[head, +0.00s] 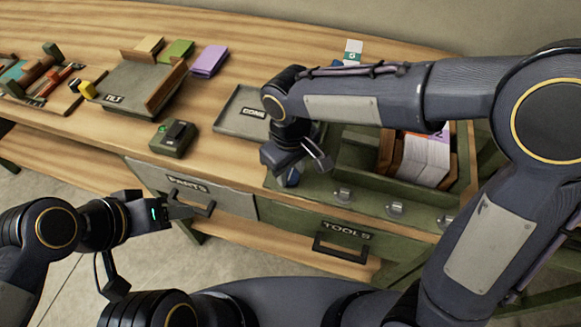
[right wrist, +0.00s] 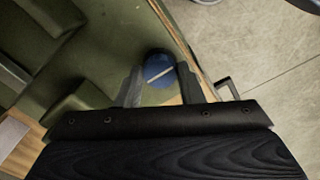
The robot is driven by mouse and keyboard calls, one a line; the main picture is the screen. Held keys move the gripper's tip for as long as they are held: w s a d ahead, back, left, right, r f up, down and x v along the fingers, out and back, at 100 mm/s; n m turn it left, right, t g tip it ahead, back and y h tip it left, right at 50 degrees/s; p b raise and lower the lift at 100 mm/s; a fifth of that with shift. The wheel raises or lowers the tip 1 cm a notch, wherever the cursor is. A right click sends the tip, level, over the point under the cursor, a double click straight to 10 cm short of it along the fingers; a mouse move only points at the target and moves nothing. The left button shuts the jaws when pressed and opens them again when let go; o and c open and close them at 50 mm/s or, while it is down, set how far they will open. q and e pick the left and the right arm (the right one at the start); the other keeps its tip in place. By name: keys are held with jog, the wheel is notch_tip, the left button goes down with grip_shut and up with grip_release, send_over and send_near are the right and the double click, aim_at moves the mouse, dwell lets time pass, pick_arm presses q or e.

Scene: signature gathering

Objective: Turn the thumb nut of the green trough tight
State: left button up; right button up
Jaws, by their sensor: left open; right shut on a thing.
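The green trough (head: 318,190) is at the right of the bench in the head view. Its thumb nut (head: 291,178) is blue, at the trough's front left corner, partly hidden by my right gripper (head: 302,168). In the right wrist view the thumb nut (right wrist: 158,72) is a round blue knob with a white line across its top. My right gripper's fingers (right wrist: 160,84) are on either side of it, shut on it. My left gripper (head: 182,210) is open and empty, in front of the PARTS drawer handle.
Metal fittings (head: 394,210) line the trough's front edge. A wooden holder with pale papers (head: 426,155) sits in it. A grey COME tray (head: 238,124), a dark green box (head: 173,138) and a TILT tray (head: 128,96) stand to the left. PARTS (head: 150,177) and TOOLS (head: 350,252) drawers are below.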

aim_at(293, 174)
jog(key=o, duration=1)
notch_tip(293, 174, up, 8)
jog(key=shift+f, duration=0.1)
dwell(0.4)
jog(key=shift+d, duration=0.3)
jog(key=s+d+r+m+t+y, duration=0.1)
jog(key=s+d+m, duration=0.1)
jog(key=d, duration=0.4)
jog(key=s+d+r+m+y, duration=0.1)
jog(key=s+d+m+y, duration=0.1)
jog(key=d, duration=0.5)
jog(key=s+d+f+m+t, duration=0.4)
jog(key=s+d+m, duration=0.2)
jog(key=s, duration=0.2)
jog(key=shift+s+d+t+y, duration=0.3)
jog(key=shift+y, duration=0.1)
